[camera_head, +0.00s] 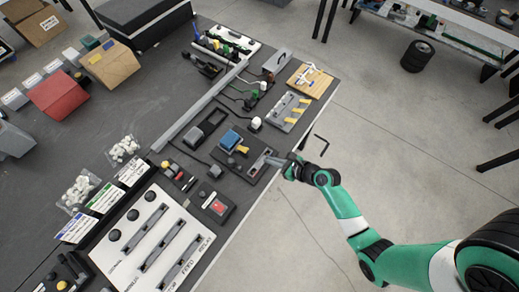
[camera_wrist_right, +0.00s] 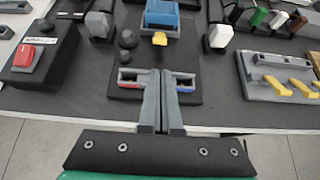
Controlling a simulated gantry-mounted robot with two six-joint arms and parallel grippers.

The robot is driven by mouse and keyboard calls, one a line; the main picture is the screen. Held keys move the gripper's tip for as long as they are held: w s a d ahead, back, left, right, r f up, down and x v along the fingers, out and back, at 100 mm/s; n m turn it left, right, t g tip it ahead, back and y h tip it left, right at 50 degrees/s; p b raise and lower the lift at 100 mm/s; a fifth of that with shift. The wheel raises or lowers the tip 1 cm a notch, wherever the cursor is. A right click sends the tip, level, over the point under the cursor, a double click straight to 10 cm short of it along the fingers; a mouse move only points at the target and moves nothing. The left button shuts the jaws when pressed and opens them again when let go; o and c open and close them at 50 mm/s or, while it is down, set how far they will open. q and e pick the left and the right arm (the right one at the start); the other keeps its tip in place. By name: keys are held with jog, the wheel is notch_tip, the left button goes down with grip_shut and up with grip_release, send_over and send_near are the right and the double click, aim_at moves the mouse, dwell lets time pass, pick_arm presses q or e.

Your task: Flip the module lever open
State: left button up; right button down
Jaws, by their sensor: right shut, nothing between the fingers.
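A black module plate (camera_head: 240,163) lies near the table's right edge. It carries a blue block (camera_head: 230,139) with a yellow tab (camera_head: 242,149), and a grey slotted part at its near end. In the right wrist view, the blue block (camera_wrist_right: 161,20) and yellow tab (camera_wrist_right: 160,39) stand beyond my fingertips. The slotted part (camera_wrist_right: 128,79) has a red mark on its left and a blue mark on its right. My right gripper (camera_wrist_right: 161,76) is shut and empty, its fingertips over the slotted part and hiding its middle. I cannot tell whether they touch it. My left gripper is out of view.
A grey panel with yellow levers (camera_wrist_right: 280,85) stands to the right in the wrist view. A black box with a red button (camera_wrist_right: 34,55) is at left. In the head view, a white panel with several sliders (camera_head: 150,240) fills the near table. Floor lies beyond the table edge.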

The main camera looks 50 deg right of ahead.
aim_at(254, 158)
jog(key=b+x, duration=0.4)
jog(key=x, duration=0.4)
jog(key=shift+w+f, duration=0.25)
jog(key=shift+w, duration=0.05)
jog(key=shift+w+f, duration=0.15)
jog(key=shift+w, duration=0.25)
